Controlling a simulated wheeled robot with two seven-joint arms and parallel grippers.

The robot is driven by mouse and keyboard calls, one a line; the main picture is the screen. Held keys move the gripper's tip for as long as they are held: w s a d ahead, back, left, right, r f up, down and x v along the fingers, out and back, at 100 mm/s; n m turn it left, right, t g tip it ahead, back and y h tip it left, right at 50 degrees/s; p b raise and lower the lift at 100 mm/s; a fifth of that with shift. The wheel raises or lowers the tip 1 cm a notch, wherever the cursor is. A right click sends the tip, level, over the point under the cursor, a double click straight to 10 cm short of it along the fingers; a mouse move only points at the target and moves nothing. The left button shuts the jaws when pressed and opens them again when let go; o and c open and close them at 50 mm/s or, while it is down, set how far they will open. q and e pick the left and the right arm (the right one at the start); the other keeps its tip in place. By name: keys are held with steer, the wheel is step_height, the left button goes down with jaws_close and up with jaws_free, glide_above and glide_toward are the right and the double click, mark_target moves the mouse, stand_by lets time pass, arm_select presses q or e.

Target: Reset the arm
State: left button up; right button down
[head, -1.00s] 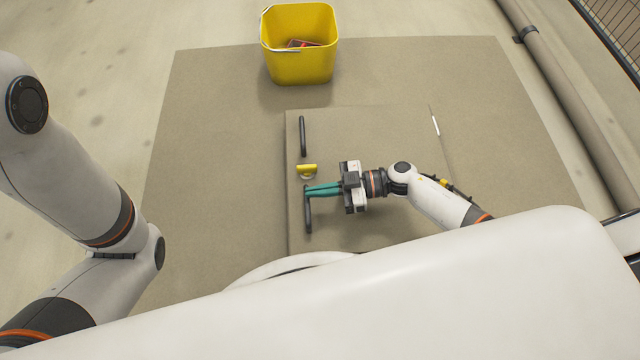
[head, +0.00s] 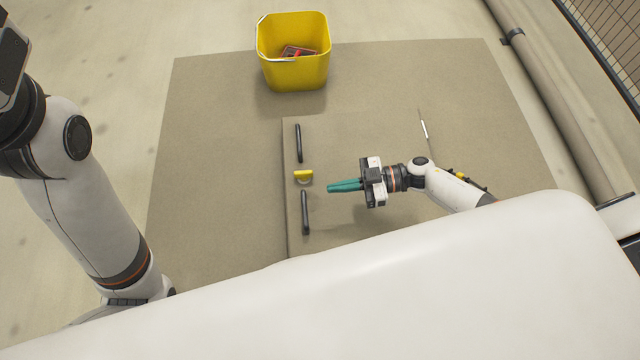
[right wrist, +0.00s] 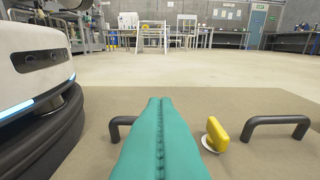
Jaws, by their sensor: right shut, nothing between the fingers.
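My right gripper (head: 330,187) has teal fingers that are shut with nothing between them. It is over the panel, to the right of its two dark handles and apart from them. In the right wrist view the shut teal fingers (right wrist: 160,135) fill the lower middle. My left arm is at the left of the head view, but its gripper fingers do not show.
A flat panel (head: 370,145) carries a rear handle (head: 298,143), a front handle (head: 305,213) and a yellow latch (head: 303,175). A yellow bucket (head: 293,72) with dark and red items stands behind. A pipe (head: 550,100) runs along the right.

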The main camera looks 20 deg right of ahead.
steer(key=shift+p+v, duration=0.4)
steer(key=shift+v, duration=2)
steer(key=shift+f, duration=0.1)
